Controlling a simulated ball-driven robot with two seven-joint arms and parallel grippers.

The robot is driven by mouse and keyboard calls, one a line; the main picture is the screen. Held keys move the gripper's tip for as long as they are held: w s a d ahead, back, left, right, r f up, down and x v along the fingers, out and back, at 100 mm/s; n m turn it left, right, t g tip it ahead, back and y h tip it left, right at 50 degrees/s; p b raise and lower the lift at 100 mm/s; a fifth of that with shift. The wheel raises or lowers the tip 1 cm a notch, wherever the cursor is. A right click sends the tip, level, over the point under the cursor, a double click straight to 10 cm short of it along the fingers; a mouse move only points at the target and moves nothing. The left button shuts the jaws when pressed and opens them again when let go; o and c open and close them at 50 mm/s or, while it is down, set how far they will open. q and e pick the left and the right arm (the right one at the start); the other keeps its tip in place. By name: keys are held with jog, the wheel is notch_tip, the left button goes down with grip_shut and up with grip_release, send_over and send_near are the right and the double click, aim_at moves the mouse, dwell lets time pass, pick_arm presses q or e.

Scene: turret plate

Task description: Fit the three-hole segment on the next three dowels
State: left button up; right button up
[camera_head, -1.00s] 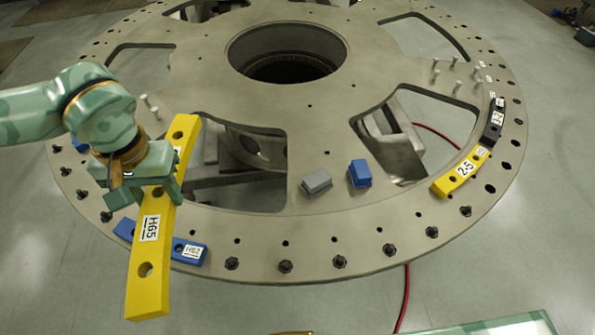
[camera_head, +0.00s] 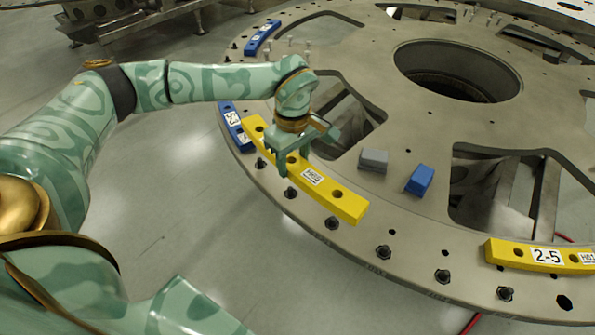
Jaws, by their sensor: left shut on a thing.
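The yellow three-hole segment (camera_head: 345,203), with a label marked H65, lies diagonally along the near left rim of the turret plate (camera_head: 440,225). My left gripper (camera_head: 286,160) is shut on it near its middle hole. Holes show on both sides of the fingers. Black dowel-like studs (camera_head: 332,223) stand in a row along the outer rim, several of them just outside the segment's edge. I cannot tell whether the segment touches the plate or hovers above it. What lies beneath it is hidden. My right gripper is not in view.
A blue segment (camera_head: 230,118) sits on the rim at the yellow segment's far left end. Another blue segment (camera_head: 262,37) is farther back. A grey block (camera_head: 373,160) and a blue block (camera_head: 420,180) rest inward. A yellow segment marked 2-5 (camera_head: 515,252) is at right.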

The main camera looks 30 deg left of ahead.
aim_at(293, 190)
pick_arm(q)
jog(key=shift+w+a+f+n+b, duration=0.1)
jog(key=shift+a+f+n+b, duration=0.05)
jog(key=shift+f+b, duration=0.55)
jog(key=shift+w+a+f+n+b, duration=0.15)
jog(key=shift+f+b, duration=0.3)
jog(key=shift+f, duration=0.4)
jog(key=shift+s+f+b, duration=0.1)
jog(key=shift+f+b, duration=1)
jog(key=shift+f, duration=0.1)
jog(key=shift+f+b, duration=0.6)
jog(key=shift+f, duration=1.45)
jog(key=o, duration=1.4)
jog(key=shift+r, duration=0.1)
